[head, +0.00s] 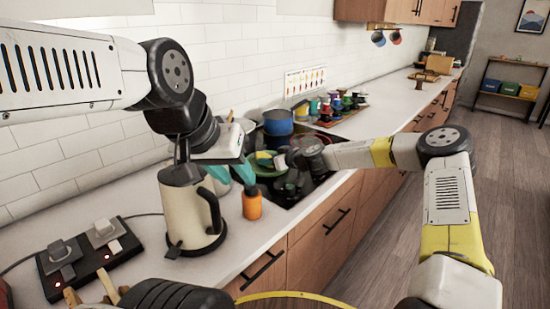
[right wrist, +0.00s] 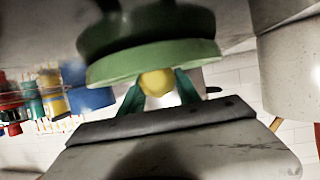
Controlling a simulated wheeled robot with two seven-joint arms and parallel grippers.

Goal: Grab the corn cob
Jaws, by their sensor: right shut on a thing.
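The corn cob shows as a rounded yellow end (right wrist: 157,83) between the teal fingers of my right gripper (right wrist: 158,90) in the right wrist view. The arm hides part of the grip in the head view. My left gripper (head: 231,175) is open, its teal fingers apart, above the counter between the cream kettle (head: 190,208) and the orange bottle (head: 252,205).
Several coloured cups (head: 335,105) stand further along the counter. A black board with plugs (head: 88,255) lies at the left. The kettle stands close under my left arm. The counter's front edge is clear.

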